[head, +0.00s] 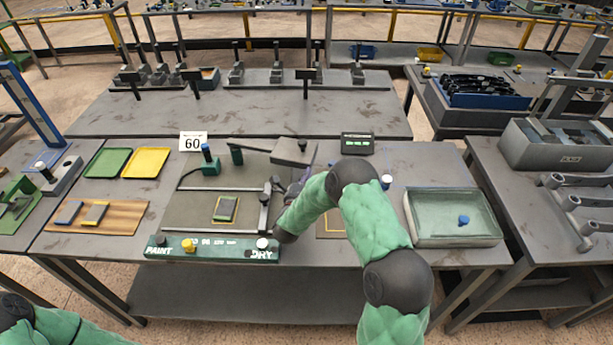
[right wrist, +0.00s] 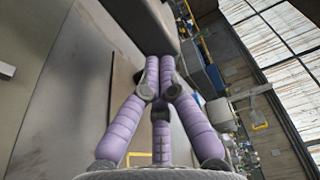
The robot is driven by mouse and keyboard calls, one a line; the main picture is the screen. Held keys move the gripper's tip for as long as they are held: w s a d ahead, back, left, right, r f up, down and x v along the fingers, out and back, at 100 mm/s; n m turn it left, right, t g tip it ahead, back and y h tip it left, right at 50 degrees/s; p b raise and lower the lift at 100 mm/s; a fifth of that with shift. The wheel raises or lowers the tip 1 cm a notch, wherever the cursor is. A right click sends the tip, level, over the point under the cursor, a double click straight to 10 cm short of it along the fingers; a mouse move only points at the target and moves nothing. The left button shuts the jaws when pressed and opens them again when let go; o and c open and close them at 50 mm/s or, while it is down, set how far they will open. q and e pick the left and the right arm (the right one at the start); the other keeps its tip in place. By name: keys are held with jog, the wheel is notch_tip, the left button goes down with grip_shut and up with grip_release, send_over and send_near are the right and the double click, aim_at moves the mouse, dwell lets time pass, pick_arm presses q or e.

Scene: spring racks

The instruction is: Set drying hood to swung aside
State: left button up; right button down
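The drying hood, apparently the grey box with a small knob on top (head: 293,152), stands at the back right of the dark station mat (head: 190,215). It is not above the small green-grey plate (head: 226,208) in the yellow outline. My right gripper (head: 303,172) is at the hood's right front side, partly hidden by my arm. In the right wrist view my purple fingers (right wrist: 158,66) meet at their tips beside a dark grey block (right wrist: 148,25), likely the hood. I see nothing between them; contact is unclear. My left gripper is out of view.
A green PAINT/DRY bar (head: 212,249) with knobs lies along the front. A bottle on a green base (head: 207,160) stands behind the mat. A glass-like tray (head: 453,217) is at right. Green and yellow trays (head: 147,162) and a wooden board (head: 95,217) are at left.

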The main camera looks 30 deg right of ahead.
aim_at(316, 153)
jog(key=w+d+n+t+y+b, duration=0.1)
jog(key=d, duration=0.1)
jog(key=w+d+n+t+y+b, duration=0.1)
jog(key=w+d+b, duration=0.1)
jog(key=w+d+n+y+b, duration=0.1)
jog(key=w+d+b, duration=0.1)
jog(key=shift+d+f+t+y, duration=0.1)
jog(key=shift+d+t+y, duration=0.3)
jog(key=shift+d, duration=0.15)
jog(key=shift+r, duration=0.35)
